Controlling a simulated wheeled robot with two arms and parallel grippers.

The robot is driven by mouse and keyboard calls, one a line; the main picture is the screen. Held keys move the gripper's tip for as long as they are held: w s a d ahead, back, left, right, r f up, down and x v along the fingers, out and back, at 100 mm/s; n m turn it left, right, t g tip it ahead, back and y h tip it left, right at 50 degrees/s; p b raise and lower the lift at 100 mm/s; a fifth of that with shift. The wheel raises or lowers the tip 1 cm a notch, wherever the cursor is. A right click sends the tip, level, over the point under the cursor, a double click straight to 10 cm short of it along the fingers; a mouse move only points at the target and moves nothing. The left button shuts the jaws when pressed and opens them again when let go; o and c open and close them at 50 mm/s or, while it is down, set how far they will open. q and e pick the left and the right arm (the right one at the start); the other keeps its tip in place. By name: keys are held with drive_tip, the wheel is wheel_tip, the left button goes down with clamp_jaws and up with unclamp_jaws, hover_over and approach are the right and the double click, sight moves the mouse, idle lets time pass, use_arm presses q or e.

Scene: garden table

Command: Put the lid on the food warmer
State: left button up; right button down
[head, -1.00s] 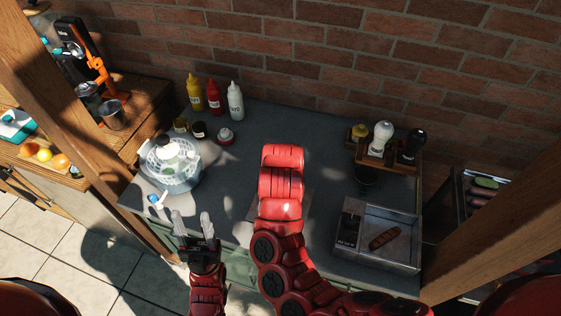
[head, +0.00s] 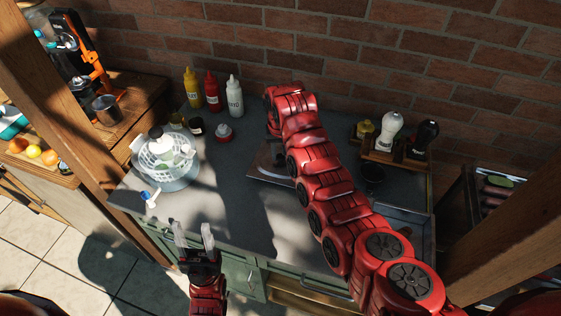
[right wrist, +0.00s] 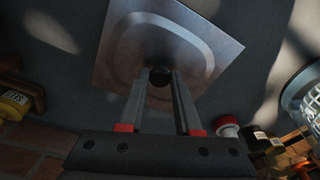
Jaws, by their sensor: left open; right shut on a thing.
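The lid (head: 268,162) is a flat square metal plate, partly hidden by my right arm in the head view. In the right wrist view the lid (right wrist: 200,45) shows its raised centre and dark knob. My right gripper (right wrist: 158,80) is shut on that knob. I cannot tell whether the lid is clear of the tabletop. The food warmer (head: 405,214) is a metal box at the table's right; my right arm hides most of it now. My left gripper (head: 194,238) is open and empty in front of the table's front edge.
A salad spinner (head: 168,165) stands at the left of the table (head: 225,205), a blue-and-white item (head: 148,197) before it. Sauce bottles (head: 212,90) and small jars stand behind.

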sight(281, 156)
drive_tip(key=shift+w, duration=0.2)
wheel_tip(281, 156, down, 3)
drive_tip(key=shift+r+p, duration=0.1)
drive_tip(key=shift+p, duration=1.15)
drive_tip(key=shift+f, duration=0.3)
drive_tip(key=shift+f, duration=0.15)
drive_tip(key=shift+f+b, duration=0.15)
drive_tip(key=shift+b, duration=0.15)
drive_tip(key=c, duration=0.6)
unclamp_jaws()
